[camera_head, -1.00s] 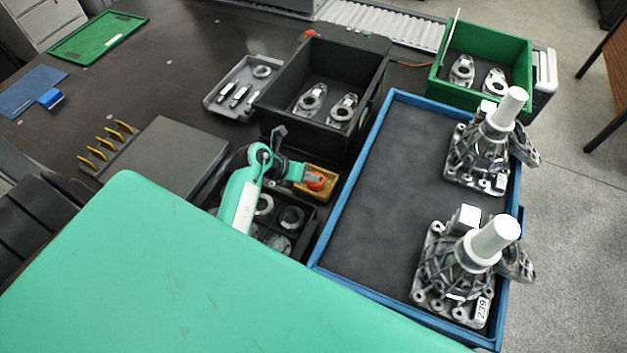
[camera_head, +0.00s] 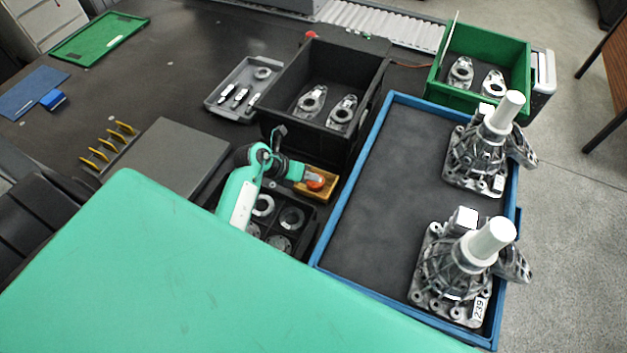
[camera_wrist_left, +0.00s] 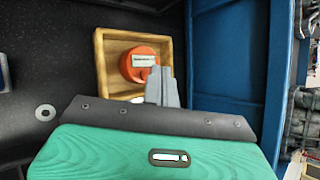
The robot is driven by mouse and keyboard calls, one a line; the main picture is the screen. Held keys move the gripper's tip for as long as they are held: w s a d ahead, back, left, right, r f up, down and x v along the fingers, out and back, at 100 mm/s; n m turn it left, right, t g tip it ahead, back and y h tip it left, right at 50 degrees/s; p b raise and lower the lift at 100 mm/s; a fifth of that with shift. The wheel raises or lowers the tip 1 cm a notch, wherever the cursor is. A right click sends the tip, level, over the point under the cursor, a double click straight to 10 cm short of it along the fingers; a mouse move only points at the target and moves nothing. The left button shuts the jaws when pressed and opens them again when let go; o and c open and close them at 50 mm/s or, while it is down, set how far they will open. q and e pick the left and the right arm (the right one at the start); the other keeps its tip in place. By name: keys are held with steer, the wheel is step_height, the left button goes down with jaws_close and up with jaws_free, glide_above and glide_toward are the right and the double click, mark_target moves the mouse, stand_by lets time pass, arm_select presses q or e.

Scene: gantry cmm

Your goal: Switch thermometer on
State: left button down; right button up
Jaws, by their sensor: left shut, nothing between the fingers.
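The thermometer is a round orange body (camera_head: 316,183) with a small pale label or display. It sits in a shallow wooden tray (camera_head: 331,193) between the black bins and the blue-rimmed tray. In the left wrist view the thermometer (camera_wrist_left: 139,64) lies inside the wooden tray (camera_wrist_left: 100,72). My left gripper (camera_head: 304,175) reaches it from the left. In the left wrist view its grey fingers (camera_wrist_left: 160,80) are together and empty, overlapping the thermometer's lower right edge. I cannot tell whether they touch it. The display text is too small to read. My right gripper is not in view.
A blue-rimmed tray (camera_head: 345,200) with two metal housings (camera_head: 462,270) stands to the right. A tall black bin (camera_head: 285,85) stands behind the thermometer. A compartment tray with rings (camera_head: 313,222) lies beside my arm. A green bin (camera_head: 440,88) stands at the back right.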

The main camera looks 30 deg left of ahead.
mark_target(310, 185)
arm_select(q)
steer(key=shift+r, duration=0.1)
step_height(310, 185, up, 6)
steer(key=p, duration=0.5)
stand_by(0.5)
